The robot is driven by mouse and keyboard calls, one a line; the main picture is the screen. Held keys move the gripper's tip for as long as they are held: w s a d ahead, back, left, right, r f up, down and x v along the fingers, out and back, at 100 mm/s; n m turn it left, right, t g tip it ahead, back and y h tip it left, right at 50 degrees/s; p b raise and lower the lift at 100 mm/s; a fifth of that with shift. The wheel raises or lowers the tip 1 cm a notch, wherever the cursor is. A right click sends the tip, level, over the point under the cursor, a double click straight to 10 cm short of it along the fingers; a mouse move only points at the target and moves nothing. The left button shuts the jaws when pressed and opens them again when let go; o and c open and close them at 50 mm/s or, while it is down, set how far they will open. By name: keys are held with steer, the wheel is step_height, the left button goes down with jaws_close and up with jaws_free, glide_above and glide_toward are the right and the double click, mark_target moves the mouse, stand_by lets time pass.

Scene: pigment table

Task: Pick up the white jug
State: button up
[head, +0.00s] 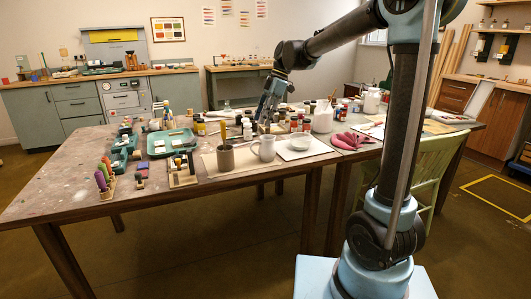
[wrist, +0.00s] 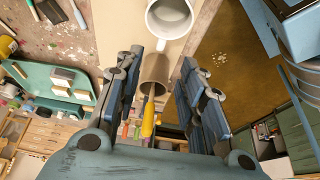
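The white jug (head: 266,149) stands upright on a beige mat on the table in the head view. In the wrist view the white jug (wrist: 171,16) is at the top edge, partly cut off, its round mouth facing the camera. My gripper (wrist: 163,56) is open, with its two fingers apart and nothing seen held between them. The jug lies just beyond the fingertips. In the head view my gripper (head: 265,115) hangs above and behind the jug, pointing down. A brown cup (head: 225,158) stands left of the jug; the brown cup (wrist: 154,76) shows between my fingers in the wrist view.
Several small paint jars stand behind. A teal tray (head: 172,143) and a wooden rack (head: 182,173) are to the left. The table's front edge is close to the jug.

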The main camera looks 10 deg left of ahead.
mark_target(254, 143)
steer(key=x, duration=1.2)
steer(key=shift+d, duration=0.1)
jaws_close()
